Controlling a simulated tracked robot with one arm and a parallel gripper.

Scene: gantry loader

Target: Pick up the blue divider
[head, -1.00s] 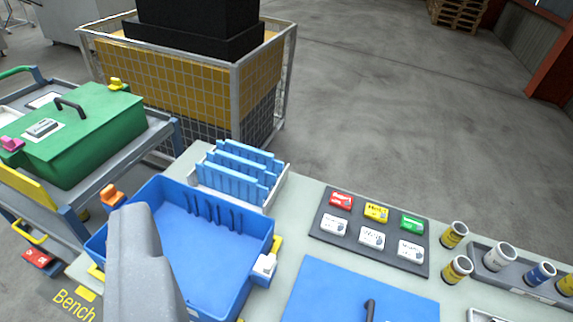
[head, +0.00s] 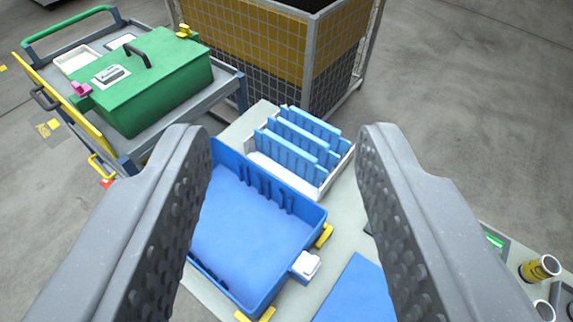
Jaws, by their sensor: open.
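Several light blue dividers (head: 292,148) stand upright, side by side, in a white tray (head: 318,194) near the back of the bench. My gripper (head: 283,135) is open and empty. Its two grey fingers are wide apart, one on each side of the picture, and the dividers show between them, farther away. I see no contact between the fingers and the dividers.
A blue open bin (head: 250,235) with slots in its back wall stands in front of the tray. A green lidded box (head: 150,85) sits on a cart at left. A wire cage (head: 325,60) stands behind the bench. A yellow can (head: 538,268) stands at right.

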